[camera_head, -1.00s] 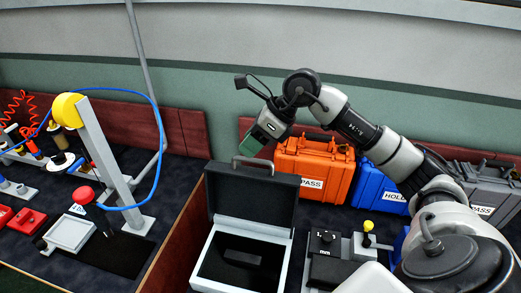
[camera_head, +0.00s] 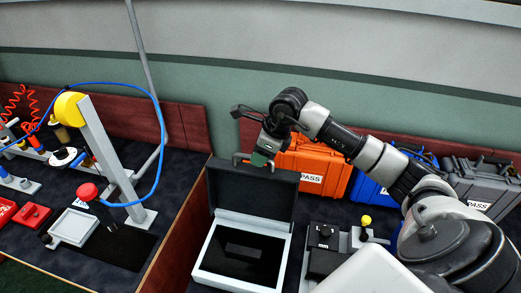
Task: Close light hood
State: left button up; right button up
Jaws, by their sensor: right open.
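The light hood looks to be the raised black lid (camera_head: 250,194) of a grey-framed box (camera_head: 202,262) in the lower middle. The lid stands upright at the back of the box, with a grey handle on its top edge. A dark block lies inside the box. My right gripper (camera_head: 262,158) is at the top edge of the lid, by the handle. It is open, and I cannot tell whether it touches the lid. My left gripper is not in view.
An orange case (camera_head: 318,165), a blue case (camera_head: 372,188) and a grey case (camera_head: 482,185) stand behind on the right. A small device with a yellow knob (camera_head: 366,220) is right of the box. A grey post (camera_head: 108,165) with a blue hose stands at left.

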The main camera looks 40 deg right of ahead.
jog(key=shift+f, duration=0.15)
grip_shut()
dwell(0.4)
